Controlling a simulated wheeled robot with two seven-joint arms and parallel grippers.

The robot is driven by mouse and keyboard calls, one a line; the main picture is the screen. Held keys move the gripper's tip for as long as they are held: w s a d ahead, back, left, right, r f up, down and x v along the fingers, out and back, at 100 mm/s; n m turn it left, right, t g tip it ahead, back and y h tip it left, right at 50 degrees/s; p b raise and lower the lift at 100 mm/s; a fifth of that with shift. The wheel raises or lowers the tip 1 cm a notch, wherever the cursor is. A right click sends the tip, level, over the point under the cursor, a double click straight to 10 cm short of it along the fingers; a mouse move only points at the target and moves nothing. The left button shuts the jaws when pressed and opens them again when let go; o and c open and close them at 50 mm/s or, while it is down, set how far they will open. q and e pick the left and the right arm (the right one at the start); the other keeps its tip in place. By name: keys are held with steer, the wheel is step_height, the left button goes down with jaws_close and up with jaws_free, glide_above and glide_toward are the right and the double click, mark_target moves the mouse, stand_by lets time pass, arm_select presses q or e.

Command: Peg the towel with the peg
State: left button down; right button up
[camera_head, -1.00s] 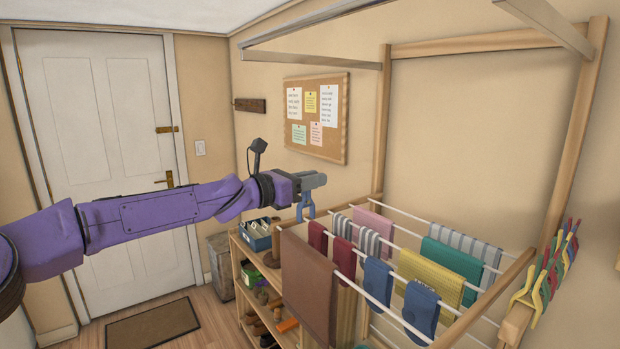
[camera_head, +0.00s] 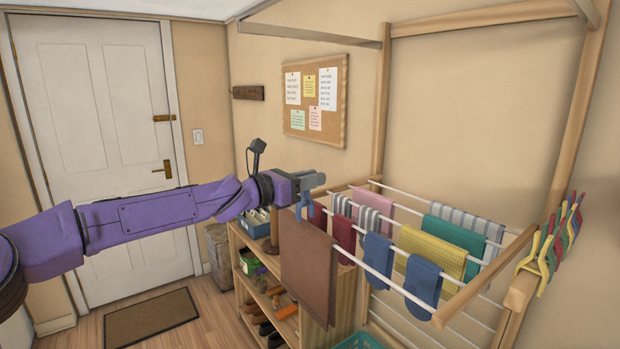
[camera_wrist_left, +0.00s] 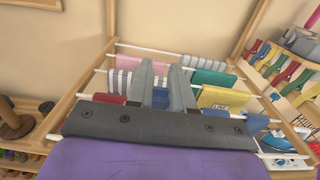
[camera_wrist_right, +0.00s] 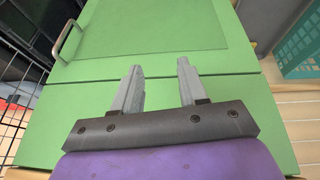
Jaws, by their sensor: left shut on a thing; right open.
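My left gripper (camera_head: 308,183) is shut on a blue peg (camera_head: 304,206) at the near left corner of the drying rack. The peg hangs below the jaws with its legs pointing down. It overlaps the top edge of a brown towel (camera_head: 308,270) in the head view; I cannot tell whether they touch. The towel hangs over the rack's front rail. In the left wrist view the blue peg (camera_wrist_left: 161,98) shows between the fingers, and the brown towel is hidden. My right gripper (camera_wrist_right: 158,80) is open and empty over a green surface, outside the head view.
Socks and smaller cloths, including a yellow cloth (camera_head: 432,252), hang on the white rails. Several coloured pegs (camera_head: 552,243) are clipped on the right side. A wooden shelf (camera_head: 255,285) stands left of the rack. A teal basket (camera_head: 358,342) is below.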

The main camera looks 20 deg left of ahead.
mark_target(310, 194)
arm_select(q)
step_height(310, 194, down, 2)
steer(key=shift+w+f+b, duration=0.1)
steer(key=shift+w+b, duration=0.05)
steer(key=shift+b, duration=0.45)
steer(key=shift+f+b, duration=0.65)
steer(key=shift+f, duration=0.1)
steer(key=c, duration=0.9)
jaws_free()
steer(key=v, duration=1)
steer(key=shift+s+a+b, duration=0.2)
steer(key=shift+s+b, duration=0.05)
steer(key=shift+b, duration=0.1)
